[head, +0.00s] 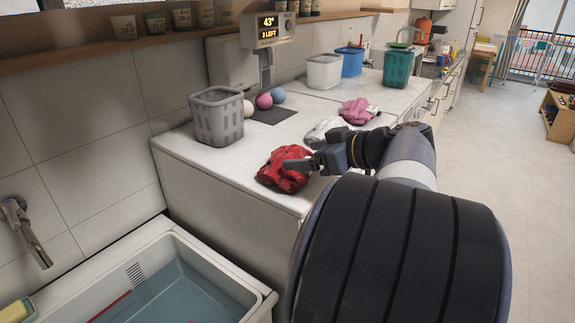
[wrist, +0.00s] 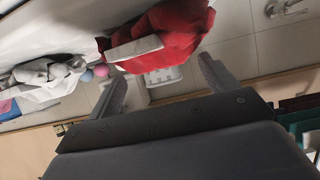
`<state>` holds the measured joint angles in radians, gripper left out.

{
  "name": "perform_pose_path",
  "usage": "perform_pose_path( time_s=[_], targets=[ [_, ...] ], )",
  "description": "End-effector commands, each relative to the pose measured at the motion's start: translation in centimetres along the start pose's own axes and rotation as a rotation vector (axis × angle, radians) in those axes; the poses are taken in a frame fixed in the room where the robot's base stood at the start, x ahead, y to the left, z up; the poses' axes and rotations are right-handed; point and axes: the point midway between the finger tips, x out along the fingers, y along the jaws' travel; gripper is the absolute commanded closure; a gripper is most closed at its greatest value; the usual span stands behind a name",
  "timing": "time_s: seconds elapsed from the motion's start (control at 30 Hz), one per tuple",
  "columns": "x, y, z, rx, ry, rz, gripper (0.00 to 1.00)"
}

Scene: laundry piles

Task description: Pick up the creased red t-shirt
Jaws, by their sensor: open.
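The creased red t-shirt (head: 283,171) lies crumpled on the white counter (head: 240,155) near its front edge. My gripper (head: 298,164) is at the t-shirt's right side, and a finger overlaps it in the head view. In the wrist view the red t-shirt (wrist: 165,32) shows at the top, beyond the two spread fingers of my gripper (wrist: 160,82). The jaws are open and nothing is seen between them. Whether a finger touches the cloth I cannot tell.
A white-grey cloth (head: 322,131) and a pink cloth (head: 357,111) lie farther back. A grey basket (head: 217,116) and several balls stand at the back left. A sink with water (head: 180,292) is at the front left. White, blue and green bins stand at the far end.

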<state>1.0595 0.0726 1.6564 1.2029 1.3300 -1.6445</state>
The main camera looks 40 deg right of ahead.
Motion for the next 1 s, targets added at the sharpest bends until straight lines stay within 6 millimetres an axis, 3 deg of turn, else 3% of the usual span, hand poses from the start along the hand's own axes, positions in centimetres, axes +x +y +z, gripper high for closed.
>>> perform_pose_path(
  time_s=[0.17,0.5,0.77,1.0],
  targets=[
    [1.0,0.0,-0.3,0.001,0.000,-0.002,0.19],
    [5.2,0.1,-0.5,0.000,-0.001,-0.001,0.19],
    [5.6,0.1,-0.3,0.000,-0.001,0.002,0.19],
    [5.5,0.1,-0.3,0.000,-0.001,0.002,0.36]
  ],
)
